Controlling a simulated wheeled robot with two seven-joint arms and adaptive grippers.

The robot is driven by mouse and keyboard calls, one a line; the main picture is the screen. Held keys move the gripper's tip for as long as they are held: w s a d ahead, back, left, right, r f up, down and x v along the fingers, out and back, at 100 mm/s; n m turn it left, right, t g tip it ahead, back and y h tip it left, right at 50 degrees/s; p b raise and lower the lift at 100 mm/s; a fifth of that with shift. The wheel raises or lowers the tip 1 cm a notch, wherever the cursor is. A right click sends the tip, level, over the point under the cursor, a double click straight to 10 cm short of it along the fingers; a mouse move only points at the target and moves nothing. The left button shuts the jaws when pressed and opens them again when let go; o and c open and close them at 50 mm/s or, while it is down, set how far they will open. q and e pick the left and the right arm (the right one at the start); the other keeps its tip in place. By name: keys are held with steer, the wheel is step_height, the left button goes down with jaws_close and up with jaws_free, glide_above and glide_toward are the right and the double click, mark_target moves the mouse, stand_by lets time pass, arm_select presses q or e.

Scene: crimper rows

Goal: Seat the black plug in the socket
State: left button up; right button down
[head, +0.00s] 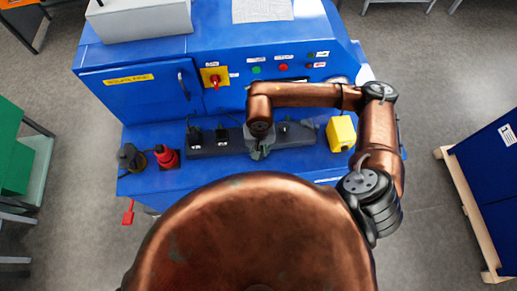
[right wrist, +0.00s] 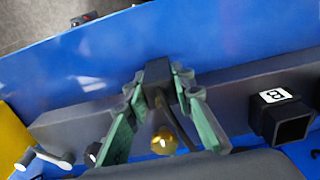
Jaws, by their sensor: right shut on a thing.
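My right gripper (head: 260,150) is over the dark grey strip (head: 235,143) on the blue machine's front ledge. In the right wrist view, the greenish fingers of the right gripper (right wrist: 160,100) are shut on the black plug (right wrist: 158,72). A dark cable-like part and a brass-coloured round piece (right wrist: 163,141) show between the fingers. Whether the plug touches the strip or sits in an opening cannot be told. A black square socket (right wrist: 290,122) with a white label stands on the strip to the right in the wrist view, apart from the plug. My left gripper is not in view.
Black upright parts (head: 222,132) stand on the strip left of my gripper. A yellow box (head: 341,133) stands to its right. A red part (head: 166,157) and a black round part (head: 131,157) stand at the ledge's left end. A small lever (right wrist: 45,157) shows in the wrist view.

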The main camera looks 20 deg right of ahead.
steer(key=shift+f+b, duration=0.2)
steer(key=shift+b, duration=0.1)
steer(key=c, duration=1.7)
jaws_free()
steer(key=shift+o, duration=0.2)
steer(key=shift+r, duration=0.1)
